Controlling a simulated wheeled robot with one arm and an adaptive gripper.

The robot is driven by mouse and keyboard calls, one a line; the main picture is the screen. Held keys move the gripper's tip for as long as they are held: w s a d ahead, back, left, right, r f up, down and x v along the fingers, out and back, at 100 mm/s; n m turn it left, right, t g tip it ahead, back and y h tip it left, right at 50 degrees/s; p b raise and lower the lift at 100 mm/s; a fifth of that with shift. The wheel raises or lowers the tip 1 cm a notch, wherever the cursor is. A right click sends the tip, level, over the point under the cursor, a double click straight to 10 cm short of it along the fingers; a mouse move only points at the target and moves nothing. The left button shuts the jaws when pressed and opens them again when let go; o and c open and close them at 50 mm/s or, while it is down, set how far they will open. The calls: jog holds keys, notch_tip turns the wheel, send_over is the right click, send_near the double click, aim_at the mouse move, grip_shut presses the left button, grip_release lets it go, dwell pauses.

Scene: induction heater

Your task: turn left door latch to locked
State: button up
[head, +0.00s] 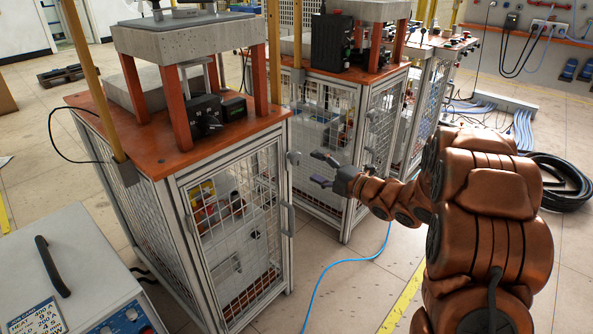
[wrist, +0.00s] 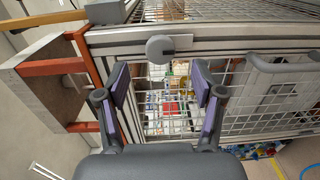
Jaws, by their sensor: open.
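The latch (head: 294,158) is a small grey piece at the upper right edge of the near cabinet's mesh door (head: 240,228). In the wrist view, the latch (wrist: 160,49) is a round grey disc with a short flat plate running to the right along the metal frame. My gripper (head: 316,168) is open and empty, to the right of the latch in the head view. In the wrist view, the open fingers of my gripper (wrist: 160,78) point toward the latch, which sits beyond and between the tips. No contact shows. The door looks closed.
A grey door handle (head: 288,218) sits below the latch; the wrist view shows the handle (wrist: 285,63) at right. A second mesh cabinet (head: 330,135) stands behind my gripper. A blue cable (head: 345,265) crosses the floor. A grey box (head: 75,275) stands at lower left.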

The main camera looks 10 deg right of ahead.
aim_at(298, 160)
jog(key=shift+y, duration=0.3)
jog(key=shift+b+x, duration=0.5)
jog(key=shift+x, duration=3.35)
jog(key=shift+s+a+f, duration=0.1)
jog(key=shift+a, duration=0.05)
jog(key=c, duration=1.2)
